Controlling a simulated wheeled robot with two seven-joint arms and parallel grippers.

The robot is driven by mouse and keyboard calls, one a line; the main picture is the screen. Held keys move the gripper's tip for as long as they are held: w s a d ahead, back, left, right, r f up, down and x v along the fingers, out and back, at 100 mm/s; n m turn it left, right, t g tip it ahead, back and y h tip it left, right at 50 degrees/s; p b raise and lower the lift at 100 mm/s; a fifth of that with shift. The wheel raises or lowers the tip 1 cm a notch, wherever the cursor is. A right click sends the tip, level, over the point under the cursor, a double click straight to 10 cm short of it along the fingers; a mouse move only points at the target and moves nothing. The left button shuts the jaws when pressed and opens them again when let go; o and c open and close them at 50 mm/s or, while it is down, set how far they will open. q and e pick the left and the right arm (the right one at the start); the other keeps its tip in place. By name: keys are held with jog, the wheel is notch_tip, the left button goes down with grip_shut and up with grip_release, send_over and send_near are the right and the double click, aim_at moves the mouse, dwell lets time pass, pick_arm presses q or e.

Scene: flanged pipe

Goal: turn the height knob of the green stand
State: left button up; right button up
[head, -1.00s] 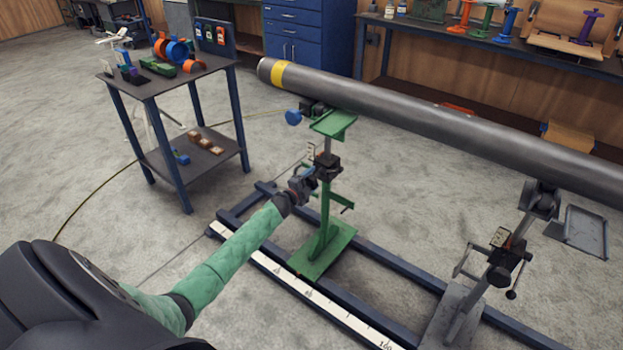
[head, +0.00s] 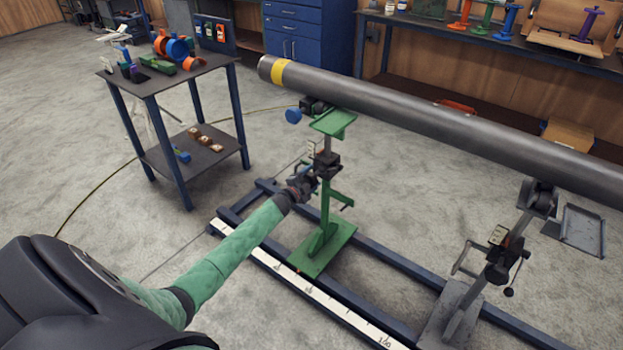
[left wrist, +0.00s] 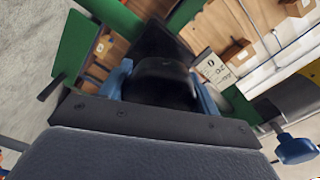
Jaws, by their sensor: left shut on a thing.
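The green stand (head: 326,215) stands on the floor rails under the left part of the long grey pipe (head: 430,120). Its black clamp block with the height knob is on the post at mid height. My left gripper (head: 308,180) reaches it from the left. In the left wrist view, the black height knob (left wrist: 165,85) sits between the blue fingers of my left gripper (left wrist: 163,88), which is shut on it. The stand's green parts (left wrist: 85,45) show behind the knob. The far side of the knob is hidden. My right gripper is not in view.
A grey stand (head: 485,265) supports the pipe at the right. A blue knob (head: 293,116) sticks out near the pipe's left end. A small cart (head: 170,80) with tools is at the left. Open floor lies between the cart and rails.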

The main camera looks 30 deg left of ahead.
pick_arm(q)
jog(key=o, duration=1)
jog(key=shift+f, duration=0.1)
jog(key=shift+s+a+b, duration=0.2)
jog(key=shift+s, duration=1.75)
jog(key=shift+s+a+b, duration=0.15)
jog(key=shift+s+b, duration=0.05)
jog(key=shift+s, duration=1.75)
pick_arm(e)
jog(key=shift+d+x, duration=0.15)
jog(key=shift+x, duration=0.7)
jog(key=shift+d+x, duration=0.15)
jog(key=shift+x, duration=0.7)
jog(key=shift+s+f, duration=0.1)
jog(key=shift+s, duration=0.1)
